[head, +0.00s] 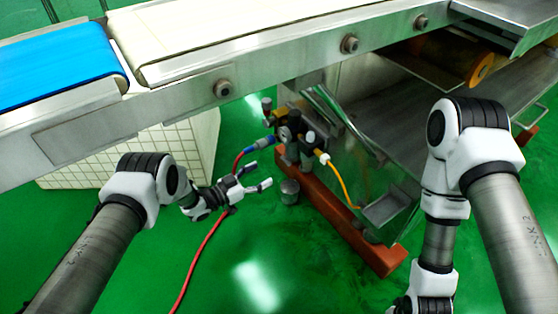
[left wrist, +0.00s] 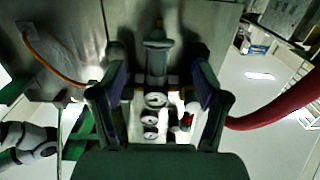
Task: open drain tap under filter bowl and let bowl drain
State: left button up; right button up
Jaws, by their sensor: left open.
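The air filter unit (head: 296,135) is a dark cluster of parts with a hose on each side, under the conveyor frame. It also shows in the left wrist view (left wrist: 155,100), with several round faces in a row between my fingers. The filter bowl and its drain tap are too small and dark in the head view to make out. My left gripper (head: 262,174) is open and empty, just left of the unit, with its fingertips pointing toward it. In the left wrist view its two fingers (left wrist: 157,88) stand wide apart. My right gripper is out of the picture.
A small grey cup (head: 289,191) stands below the unit by the orange-red base beam (head: 345,222). A red hose (head: 203,255) runs past my left gripper, and a yellow hose (head: 342,182) lies right of the unit. The steel conveyor frame (head: 180,98) is overhead. Green floor is clear in front.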

aim_at(284, 161)
pick_arm(q)
jog(key=b+x, duration=0.1)
jog(key=x, duration=0.1)
jog(key=b+x, duration=0.2)
jog(key=x, duration=0.1)
jog(key=b+x, duration=0.1)
jog(key=x, duration=0.2)
jog(key=shift+d+r+b, duration=0.1)
jog(key=shift+r+b, duration=0.15)
jog(key=shift+b, duration=0.05)
jog(key=c, duration=1.2)
